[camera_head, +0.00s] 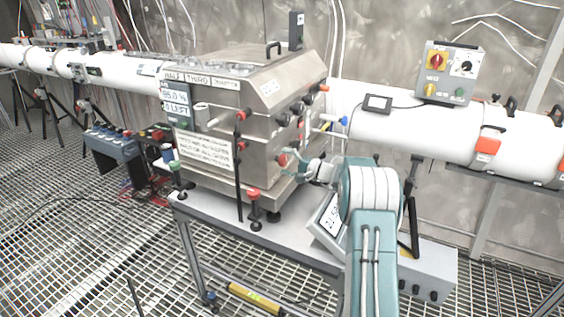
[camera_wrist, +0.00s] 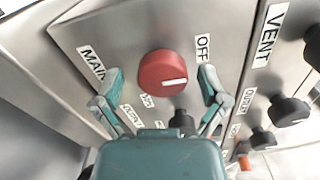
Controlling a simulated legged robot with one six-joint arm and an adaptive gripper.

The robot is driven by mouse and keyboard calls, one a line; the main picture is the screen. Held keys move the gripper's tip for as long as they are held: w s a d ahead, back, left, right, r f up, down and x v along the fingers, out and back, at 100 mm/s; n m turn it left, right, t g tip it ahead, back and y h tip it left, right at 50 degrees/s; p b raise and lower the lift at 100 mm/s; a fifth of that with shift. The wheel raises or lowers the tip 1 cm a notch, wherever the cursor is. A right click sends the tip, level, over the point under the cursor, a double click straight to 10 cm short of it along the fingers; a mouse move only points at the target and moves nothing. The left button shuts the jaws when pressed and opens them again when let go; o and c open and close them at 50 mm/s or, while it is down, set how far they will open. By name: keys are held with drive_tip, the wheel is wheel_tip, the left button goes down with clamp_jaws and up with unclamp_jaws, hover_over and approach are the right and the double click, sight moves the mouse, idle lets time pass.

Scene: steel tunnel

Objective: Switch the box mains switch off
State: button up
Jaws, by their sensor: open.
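The mains switch is a round red knob (camera_wrist: 163,70) on a grey steel panel, with a partly hidden "MAIN" label to its left. An "OFF" label (camera_wrist: 202,48) is at its upper right and a small label, apparently "ON" (camera_wrist: 147,100), is below it. A white mark lies on the knob's lower right part. My gripper (camera_wrist: 161,76) is open, with one teal finger on each side of the knob; I cannot tell whether they touch it. In the head view my gripper (camera_head: 306,168) is at the right face of the steel box (camera_head: 205,105).
Black knobs (camera_wrist: 288,110) sit to the right beside a "VENT" label. The box stands on a grey table (camera_head: 290,237) with a red-topped post (camera_head: 254,200) in front. A white pipe (camera_head: 400,125) with a control box (camera_head: 450,72) runs behind.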

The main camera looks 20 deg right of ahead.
drive_tip(key=v, duration=1.1)
drive_tip(key=shift+f, duration=0.1)
drive_tip(key=s+a+r+n+g+h, duration=0.1)
drive_tip(key=s+a+r+n+g, duration=0.35)
drive_tip(key=a, duration=0.65)
drive_tip(key=s+a+r+n+g+h, duration=0.15)
drive_tip(key=s+a+r+g, duration=0.3)
drive_tip(key=s+a, duration=0.55)
drive_tip(key=s+a+n+h, duration=0.3)
drive_tip(key=s+h, duration=0.1)
drive_tip(key=s, duration=0.6)
drive_tip(key=s+a+n+h, duration=0.3)
drive_tip(key=s+h, duration=0.1)
drive_tip(key=s, duration=0.7)
drive_tip(key=shift+s+f, duration=0.2)
drive_tip(key=shift+f, duration=0.1)
drive_tip(key=shift+a+h, duration=0.1)
drive_tip(key=shift+h, duration=0.15)
